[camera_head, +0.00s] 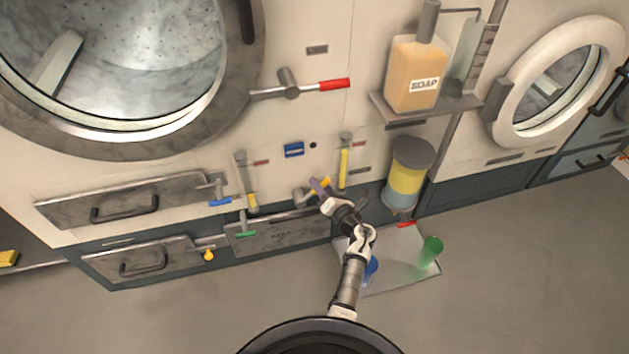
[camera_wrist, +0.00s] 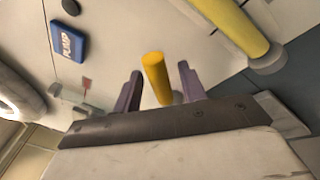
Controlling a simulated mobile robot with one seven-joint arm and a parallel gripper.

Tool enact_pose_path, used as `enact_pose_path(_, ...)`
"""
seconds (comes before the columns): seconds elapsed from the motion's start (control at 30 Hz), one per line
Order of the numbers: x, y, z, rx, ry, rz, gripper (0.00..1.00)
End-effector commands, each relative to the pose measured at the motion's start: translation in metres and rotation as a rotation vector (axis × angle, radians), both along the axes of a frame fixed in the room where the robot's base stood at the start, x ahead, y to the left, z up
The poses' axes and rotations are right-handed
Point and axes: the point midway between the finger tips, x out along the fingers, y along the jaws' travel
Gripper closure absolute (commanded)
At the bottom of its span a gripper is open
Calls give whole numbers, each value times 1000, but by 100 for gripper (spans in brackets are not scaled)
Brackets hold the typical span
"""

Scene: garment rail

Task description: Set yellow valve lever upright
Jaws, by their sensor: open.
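My gripper (camera_head: 318,186) is open at the lever. In the wrist view the lever's rounded yellow end (camera_wrist: 155,72) stands between the two fingers of my gripper (camera_wrist: 160,84), with gaps visible on both sides. The lever's lower part and its join with the valve are hidden there.
A blue PUMP label (camera_head: 294,149) is above the lever. A yellow sight tube (camera_head: 343,168) stands close to its right. A red-handled valve (camera_head: 333,85), blue lever (camera_head: 220,202) and green lever (camera_head: 246,234) are elsewhere. A tray (camera_head: 385,284) with cups lies on the floor.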

Motion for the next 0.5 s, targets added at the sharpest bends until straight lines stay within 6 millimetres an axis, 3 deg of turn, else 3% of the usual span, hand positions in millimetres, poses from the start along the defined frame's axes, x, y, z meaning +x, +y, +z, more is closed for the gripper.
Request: enact_pose_path(0.5,0,-3,0,0,1,-1,59)
